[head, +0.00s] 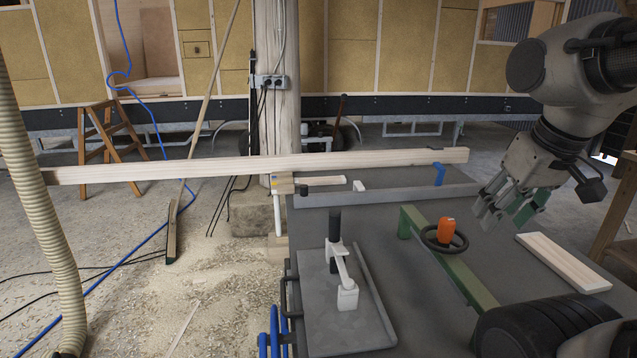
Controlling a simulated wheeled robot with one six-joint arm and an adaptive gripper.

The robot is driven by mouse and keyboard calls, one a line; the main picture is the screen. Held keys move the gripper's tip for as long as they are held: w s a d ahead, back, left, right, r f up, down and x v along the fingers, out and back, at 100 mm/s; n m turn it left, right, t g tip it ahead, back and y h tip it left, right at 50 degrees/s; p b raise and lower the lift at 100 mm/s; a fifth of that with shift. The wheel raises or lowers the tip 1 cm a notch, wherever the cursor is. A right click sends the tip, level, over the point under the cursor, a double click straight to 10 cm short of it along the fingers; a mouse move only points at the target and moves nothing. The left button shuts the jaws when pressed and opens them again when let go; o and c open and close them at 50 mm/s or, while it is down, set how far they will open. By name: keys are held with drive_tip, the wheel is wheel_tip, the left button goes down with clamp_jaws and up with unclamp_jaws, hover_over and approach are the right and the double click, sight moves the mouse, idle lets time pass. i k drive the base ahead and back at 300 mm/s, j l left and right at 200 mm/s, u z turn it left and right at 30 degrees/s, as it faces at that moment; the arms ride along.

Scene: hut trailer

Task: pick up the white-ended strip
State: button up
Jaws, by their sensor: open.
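A pale wooden strip (563,262) lies flat on the right part of the grey worktop. A shorter pale strip (322,181) lies near the worktop's far left corner, close to a small white block (358,186). I cannot tell for sure which strip is the white-ended one, as no white end stands out clearly. My gripper (494,212) is open and empty at the upper right, above the worktop. It is up and to the left of the right-hand strip, apart from it, and far to the right of the shorter strip.
A long beam (260,164) spans the far edge of the worktop (400,305). A green bar (452,258) crosses the worktop, with an orange piece (446,229) and a black ring (430,240) on it. A grey plate (320,310) carries a black-and-white device (341,270).

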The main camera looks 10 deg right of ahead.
sight(328, 180)
drive_tip(key=j+u, duration=0.35)
drive_tip(key=j, duration=0.45)
drive_tip(key=j+u, duration=0.4)
drive_tip(key=j, duration=0.4)
drive_tip(key=i+j+z, duration=0.1)
drive_tip(key=i, duration=0.3)
drive_tip(key=i+j+z, duration=0.1)
drive_tip(key=i+j, duration=0.2)
drive_tip(key=i+j+z, duration=0.1)
drive_tip(key=i+z, duration=0.3)
drive_tip(key=i, duration=0.2)
drive_tip(key=i+j+z, duration=0.35)
drive_tip(key=i, duration=0.25)
drive_tip(key=i+j+z, duration=0.8)
drive_tip(key=i+j, duration=0.2)
drive_tip(key=i+j+z, duration=0.15)
drive_tip(key=z, duration=0.2)
drive_tip(key=i+j+z, duration=0.1)
drive_tip(key=j+z, duration=0.6)
drive_tip(key=i+j+z, duration=0.1)
drive_tip(key=j+z, duration=0.25)
drive_tip(key=j, duration=0.1)
